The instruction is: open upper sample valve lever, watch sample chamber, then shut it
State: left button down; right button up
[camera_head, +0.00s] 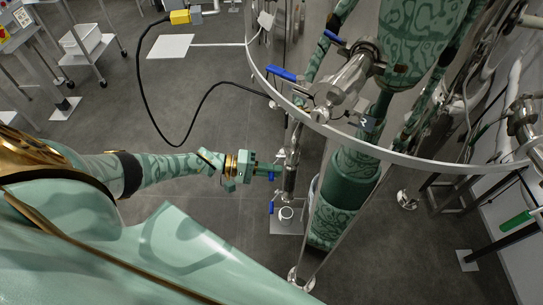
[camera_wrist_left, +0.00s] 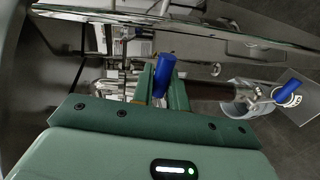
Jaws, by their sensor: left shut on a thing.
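My left gripper (camera_head: 268,171) is in the middle of the head view, at the upright metal sample pipe (camera_head: 290,180). In the left wrist view its two green fingers (camera_wrist_left: 162,88) are shut on a blue lever (camera_wrist_left: 163,72), the upper sample valve lever. In the head view the fingers mostly cover that lever. A second blue lever (camera_head: 271,207) sits lower on the pipe; it also shows at the right of the left wrist view (camera_wrist_left: 288,91). I cannot make out any contents of the chamber. My right gripper is not in view.
A white cup (camera_head: 286,213) stands below the pipe. A curved metal rail (camera_head: 262,78) passes above the gripper, with more blue-handled valves (camera_head: 281,73) by it. A black cable (camera_head: 185,136) hangs at the left. A white bin (camera_head: 81,40) stands on a cart. Floor at centre left is clear.

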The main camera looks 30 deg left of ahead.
pick_arm(q)
jog(key=c, duration=1.5)
grip_release()
jog(key=shift+o, duration=0.2)
jog(key=b+v, duration=0.2)
jog(key=v, duration=1.4)
jog(key=shift+a+r, duration=0.15)
jog(key=shift+r, duration=0.05)
